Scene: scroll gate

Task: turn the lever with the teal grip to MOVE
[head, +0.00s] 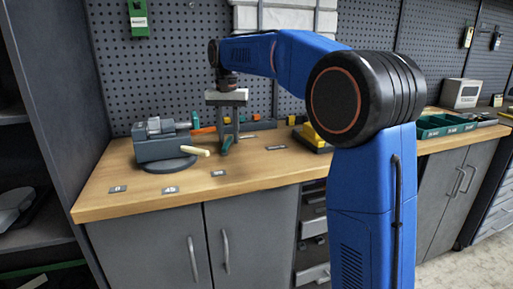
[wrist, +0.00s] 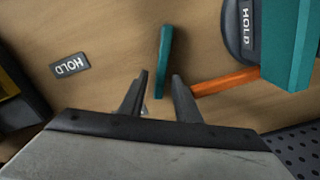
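A teal grip (wrist: 163,60), a narrow upright bar, shows in the wrist view; in the head view its teal end (head: 226,147) shows low under my gripper. My gripper (head: 229,138) points down over the bench. In the wrist view its fingers (wrist: 160,77) are apart, with the near end of the teal bar between them. Clear gaps show on both sides of the bar, and I see no contact. No MOVE label is readable.
A grey vise (head: 160,143) with a cream handle (head: 195,150) stands left of my gripper. A yellow and black object (head: 313,138) sits to the right. The bench front is clear except for small labels.

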